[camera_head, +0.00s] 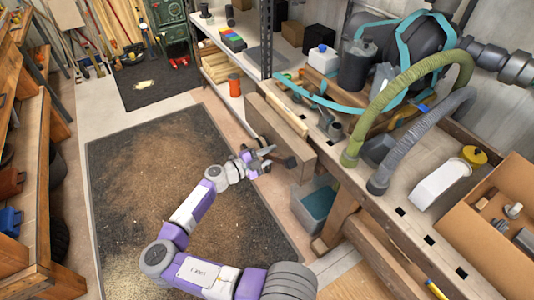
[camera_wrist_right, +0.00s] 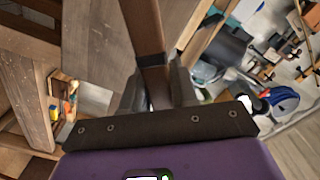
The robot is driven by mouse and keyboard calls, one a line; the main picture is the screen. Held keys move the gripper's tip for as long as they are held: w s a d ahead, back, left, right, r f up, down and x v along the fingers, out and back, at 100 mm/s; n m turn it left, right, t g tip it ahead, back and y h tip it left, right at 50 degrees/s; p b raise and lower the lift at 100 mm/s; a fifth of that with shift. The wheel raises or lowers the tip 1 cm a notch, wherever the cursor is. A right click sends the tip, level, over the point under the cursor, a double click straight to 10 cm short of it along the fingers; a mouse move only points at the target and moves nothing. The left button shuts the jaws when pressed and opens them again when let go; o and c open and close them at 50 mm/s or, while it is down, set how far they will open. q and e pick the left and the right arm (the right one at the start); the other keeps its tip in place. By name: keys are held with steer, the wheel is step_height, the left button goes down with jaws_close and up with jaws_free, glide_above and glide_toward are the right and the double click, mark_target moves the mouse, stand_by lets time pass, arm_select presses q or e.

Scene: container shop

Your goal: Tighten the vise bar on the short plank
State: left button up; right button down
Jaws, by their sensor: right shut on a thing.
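The wooden vise jaw (camera_head: 268,128) stands at the front end of the workbench in the head view. The short plank (camera_head: 287,114), a pale strip, sits upright behind that jaw, against the bench side. My right gripper (camera_head: 266,160) is at the outer face of the jaw, shut on the dark vise bar (camera_head: 285,162). In the right wrist view the brown bar (camera_wrist_right: 143,30) runs down between the two fingers of the gripper (camera_wrist_right: 158,88). The bar's lower end is hidden by the gripper. My left gripper is not in view.
The workbench (camera_head: 405,218) holds a green hose (camera_head: 405,85), a grey hose (camera_head: 425,135), a white bottle (camera_head: 440,185) and a cardboard box (camera_head: 480,225). A grey-blue bin (camera_head: 315,203) stands below the vise. The dark floor mat (camera_head: 125,180) is clear left of my arm.

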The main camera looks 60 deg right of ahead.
steer(key=shift+w+a, duration=0.1)
steer(key=shift+a, duration=0.05)
steer(key=c, duration=1.3)
jaws_free()
steer(key=o, duration=0.3)
steer(key=shift+a+r, duration=0.15)
steer(key=shift+a, duration=0.05)
steer(key=shift+o, duration=0.2)
steer(key=shift+d, duration=0.2)
steer(key=shift+p+v, duration=0.6)
steer(key=shift+v, duration=3.2)
